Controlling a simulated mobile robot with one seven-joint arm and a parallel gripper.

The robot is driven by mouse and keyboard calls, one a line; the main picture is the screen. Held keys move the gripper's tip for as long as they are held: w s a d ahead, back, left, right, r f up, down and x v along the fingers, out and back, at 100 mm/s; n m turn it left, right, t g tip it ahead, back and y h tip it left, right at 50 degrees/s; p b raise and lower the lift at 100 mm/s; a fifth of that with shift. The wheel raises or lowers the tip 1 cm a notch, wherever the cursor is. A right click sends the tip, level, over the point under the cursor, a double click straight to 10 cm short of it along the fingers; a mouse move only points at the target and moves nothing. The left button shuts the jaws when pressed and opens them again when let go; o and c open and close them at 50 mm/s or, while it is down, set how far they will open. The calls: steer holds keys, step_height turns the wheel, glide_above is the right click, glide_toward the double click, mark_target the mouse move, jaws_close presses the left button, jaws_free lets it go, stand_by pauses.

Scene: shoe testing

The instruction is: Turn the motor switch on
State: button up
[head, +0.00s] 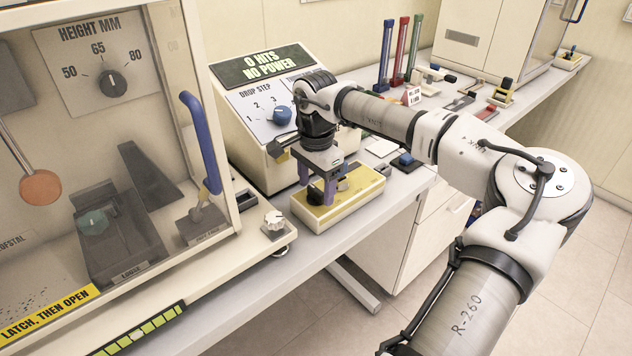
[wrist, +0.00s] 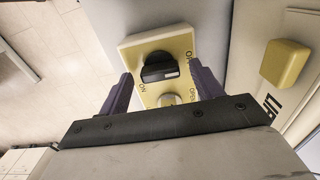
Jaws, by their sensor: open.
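The motor switch is a black knob (wrist: 158,68) with a white mark on a yellow-topped box (wrist: 130,42). The mark is on the knob's right side. "ON" is printed at the knob's lower left; another label at its upper right is partly cut off by my finger. In the head view the box (head: 352,203) sits on the bench front, its knob mostly hidden by my gripper. My gripper (head: 325,184) points down over the box. It is open, with purple fingers either side of the knob in the wrist view (wrist: 162,84); contact cannot be told.
A console display (head: 262,64) behind reads "0 HITS NO POWER". A blue dial (head: 282,116) sits on its sloped panel. A clear-fronted cabinet with a blue handle (head: 201,140) stands left. A small white knob (head: 274,220) is left of the box. A grey round button (wrist: 168,100) shares the box.

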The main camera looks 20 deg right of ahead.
steer(key=shift+f, duration=0.25)
steer(key=c, duration=1)
